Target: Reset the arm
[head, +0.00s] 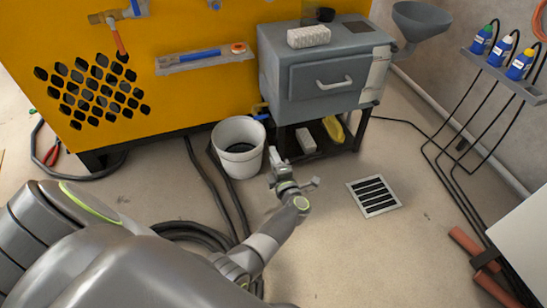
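My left arm comes in from the lower left and reaches over the floor. Its gripper (277,163) is just right of the white bucket (238,166), in front of the grey cabinet's stand. The fingers are small and seen at an angle, so I cannot tell whether they are open or shut. No object shows clearly between them. My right gripper is not in view.
A yellow machine panel (200,95) stands behind, with the grey cabinet (325,75) to its right. Black hoses (207,180) run across the floor near my arm. A floor drain (373,196) lies right of the gripper. Bottles (500,50) sit on a wall shelf.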

